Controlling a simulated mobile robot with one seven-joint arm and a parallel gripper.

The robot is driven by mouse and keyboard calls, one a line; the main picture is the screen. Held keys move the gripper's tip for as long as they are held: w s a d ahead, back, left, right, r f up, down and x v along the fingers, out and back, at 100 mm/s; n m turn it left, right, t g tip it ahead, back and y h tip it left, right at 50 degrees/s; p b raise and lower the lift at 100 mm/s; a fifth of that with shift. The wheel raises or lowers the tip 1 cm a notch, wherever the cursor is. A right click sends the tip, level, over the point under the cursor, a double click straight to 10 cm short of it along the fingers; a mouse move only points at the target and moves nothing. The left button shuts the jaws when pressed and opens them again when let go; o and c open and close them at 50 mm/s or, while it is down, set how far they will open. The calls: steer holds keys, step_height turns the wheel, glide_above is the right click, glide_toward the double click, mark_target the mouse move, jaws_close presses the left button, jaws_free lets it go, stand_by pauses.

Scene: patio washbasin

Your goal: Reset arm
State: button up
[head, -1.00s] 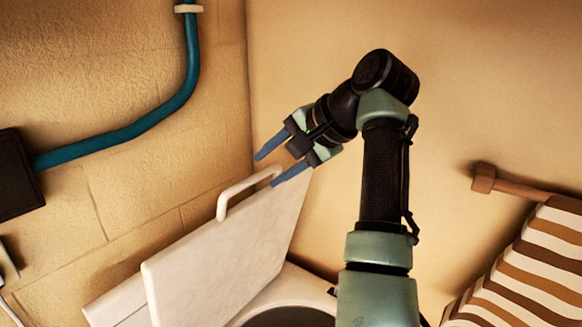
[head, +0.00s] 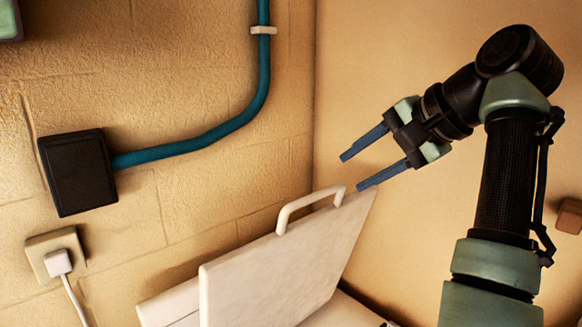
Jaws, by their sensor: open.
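My gripper (head: 364,168) is open and empty, with its two blue fingers apart and pointing to the left and down. It is above and to the right of a white lid (head: 285,262) that stands tilted up. The lid has a white handle (head: 308,206) along its top edge. The lower finger appears close to the handle's right end and the lid's top corner; whether they touch is not clear. What lies below the lid is mostly cut off by the picture's bottom edge.
A blue-green pipe (head: 205,138) runs along the left wall into a black box (head: 78,172). Below it is a socket with a white plug (head: 59,262) and cord. A brown bracket end (head: 569,216) shows at the right edge. The wall above my gripper is clear.

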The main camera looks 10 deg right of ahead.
steer(key=w+a+f+n+t+h+b, duration=0.2)
steer(key=w+a+t+h+b, duration=0.1)
steer(key=w+t+b, duration=0.15)
steer(key=s+a+r+n+t+h+b, duration=0.2)
steer(key=s+a+n+t, duration=0.1)
steer(key=a+t, duration=0.15)
steer(key=s+a+r+n+t+b, duration=0.1)
steer(key=s+a+r+n+t, duration=0.1)
steer(key=s, duration=0.5)
steer(key=s+a+r+n+t+b, duration=0.1)
steer(key=s+a+r+t, duration=0.1)
steer(key=s, duration=0.5)
steer(key=s+a+r+n+t+b, duration=0.1)
steer(key=s+a+r+n+t, duration=0.1)
steer(key=s+a+t, duration=0.2)
steer(key=s+t, duration=0.2)
steer(key=s, duration=0.2)
steer(key=shift+a+r+n+b, duration=0.15)
steer(key=shift+r+n+b, duration=0.15)
steer(key=shift+b, duration=0.1)
